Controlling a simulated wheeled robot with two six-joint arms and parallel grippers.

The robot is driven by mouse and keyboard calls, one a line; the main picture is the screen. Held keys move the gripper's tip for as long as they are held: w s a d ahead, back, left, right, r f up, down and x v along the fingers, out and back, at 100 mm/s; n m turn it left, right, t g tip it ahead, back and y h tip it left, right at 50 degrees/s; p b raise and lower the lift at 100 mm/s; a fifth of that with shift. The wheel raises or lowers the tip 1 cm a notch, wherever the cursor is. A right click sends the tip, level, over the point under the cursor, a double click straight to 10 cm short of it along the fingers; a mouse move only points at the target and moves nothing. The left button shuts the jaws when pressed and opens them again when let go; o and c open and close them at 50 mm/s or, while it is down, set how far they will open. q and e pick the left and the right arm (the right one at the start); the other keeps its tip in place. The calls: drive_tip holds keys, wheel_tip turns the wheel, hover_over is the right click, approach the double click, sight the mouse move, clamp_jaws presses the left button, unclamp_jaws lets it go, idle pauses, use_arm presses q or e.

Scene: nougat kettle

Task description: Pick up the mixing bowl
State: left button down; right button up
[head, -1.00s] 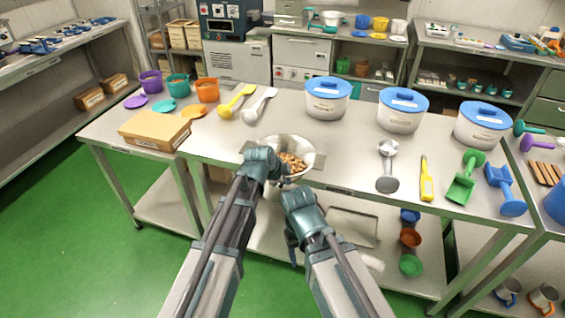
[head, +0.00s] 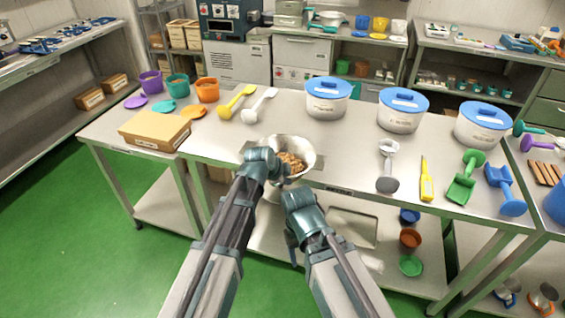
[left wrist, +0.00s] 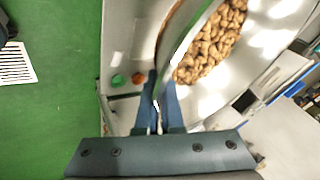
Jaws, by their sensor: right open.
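The mixing bowl (head: 303,150) is a shiny metal bowl with brown nuts in it, at the front edge of the table in the head view. It also shows large in the left wrist view (left wrist: 272,62), with the nuts inside. My left gripper (head: 278,170) is at the bowl's near left rim. In the left wrist view its blue fingers (left wrist: 160,105) are close together on either side of the rim, shut on it. My right gripper (head: 291,236) is open and empty, below and in front of the bowl; its fingertips are mostly hidden.
White tubs with blue lids (head: 327,98) stand behind and to the right. A cardboard box (head: 155,131) and coloured cups (head: 207,90) are at the left. The steel table (head: 345,160) is clear around the bowl.

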use_arm(q)
drive_tip(key=shift+r, duration=0.1)
use_arm(e)
drive_tip(key=shift+r, duration=0.1)
idle(0.3)
use_arm(q)
wheel_tip(320, 180, up, 10)
drive_tip(key=p, duration=1)
use_arm(e)
wheel_tip(320, 180, up, 10)
drive_tip(key=shift+c, duration=0.8)
use_arm(q)
drive_tip(key=shift+a, duration=0.1)
use_arm(e)
drive_tip(key=shift+a, duration=0.1)
